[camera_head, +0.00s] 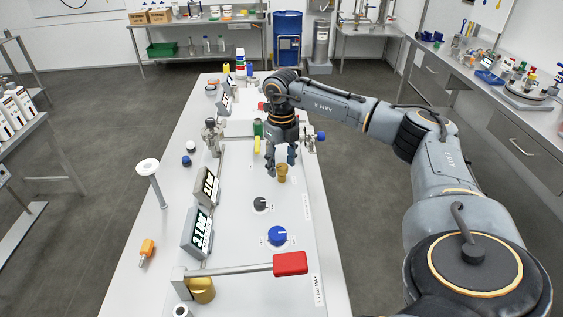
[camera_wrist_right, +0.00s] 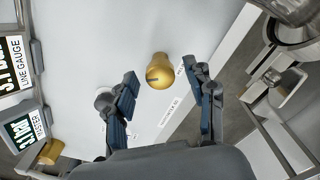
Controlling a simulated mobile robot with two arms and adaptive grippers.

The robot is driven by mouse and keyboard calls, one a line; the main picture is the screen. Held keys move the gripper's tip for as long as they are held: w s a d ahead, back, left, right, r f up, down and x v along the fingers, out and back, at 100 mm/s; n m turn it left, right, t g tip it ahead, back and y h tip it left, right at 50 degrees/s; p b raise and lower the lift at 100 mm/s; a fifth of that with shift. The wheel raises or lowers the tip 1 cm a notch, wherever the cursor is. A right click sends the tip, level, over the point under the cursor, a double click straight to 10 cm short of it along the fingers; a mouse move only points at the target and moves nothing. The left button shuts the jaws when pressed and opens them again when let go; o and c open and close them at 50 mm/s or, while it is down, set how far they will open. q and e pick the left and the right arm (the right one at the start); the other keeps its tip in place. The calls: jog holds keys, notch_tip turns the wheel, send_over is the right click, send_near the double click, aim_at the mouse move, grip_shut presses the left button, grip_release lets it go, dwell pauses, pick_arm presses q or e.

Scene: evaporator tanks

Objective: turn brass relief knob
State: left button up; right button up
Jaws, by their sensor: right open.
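The brass relief knob (camera_head: 282,173) stands on the white panel in the head view, just in front of my right gripper. In the right wrist view the brass knob (camera_wrist_right: 159,71) shows a dark mark line and lies beyond the fingertips, near the middle between them. My right gripper (camera_head: 281,160) points down with its fingers apart. Its two fingers also show in the right wrist view (camera_wrist_right: 165,90), open and with nothing between the pads. I cannot see contact with the knob. My left gripper is not in view.
A black knob (camera_head: 260,204) and a blue knob (camera_head: 277,236) sit nearer on the panel. A red-handled lever (camera_head: 290,264) crosses the front. Digital gauges (camera_head: 198,231) line the left side. A white round-topped post (camera_head: 148,167) and an orange-handled tool (camera_head: 147,247) are further left.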

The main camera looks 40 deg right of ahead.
aim_at(281, 165)
jog(key=shift+r, duration=0.1)
notch_tip(281, 165, up, 12)
dwell(0.4)
dwell(0.5)
